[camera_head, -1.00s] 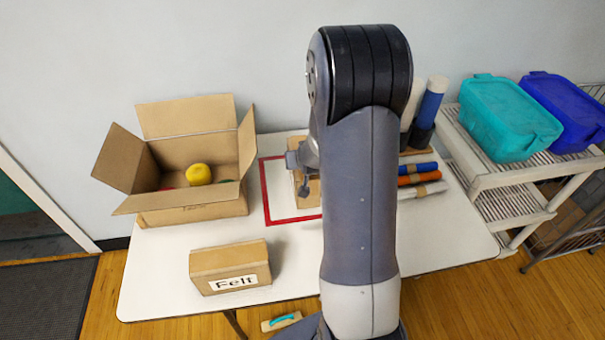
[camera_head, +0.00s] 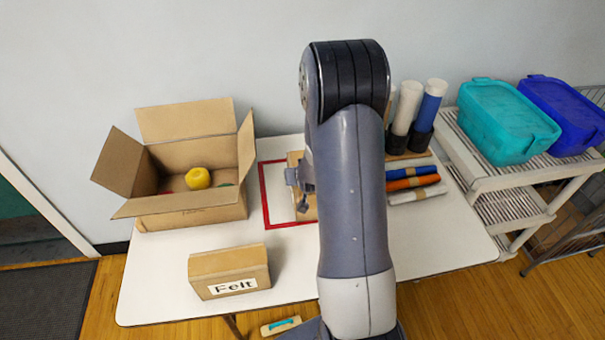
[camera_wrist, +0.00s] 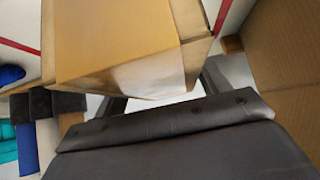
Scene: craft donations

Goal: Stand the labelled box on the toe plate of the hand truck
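A closed cardboard box with a white label reading "Felt" (camera_head: 230,272) stands on the table's front left part. My gripper (camera_head: 301,178), partly hidden by my arm, is at a tan box or board (camera_head: 304,207) at the red taped outline. In the wrist view, a tan box with a blank-looking pale patch (camera_wrist: 120,45) fills the top middle, close to my gripper (camera_wrist: 160,97). The box covers the fingertips, so I cannot tell whether they grip it. I cannot make out a hand truck or its toe plate.
An open carton (camera_head: 195,213) with a yellow ball stands at the left back. Upright tubes (camera_head: 408,105) and coloured rolls (camera_head: 412,183) are right of my arm. Lidded bins (camera_head: 505,125) sit on a rack. A teal-handled tan item (camera_head: 281,328) shows below the table's front edge.

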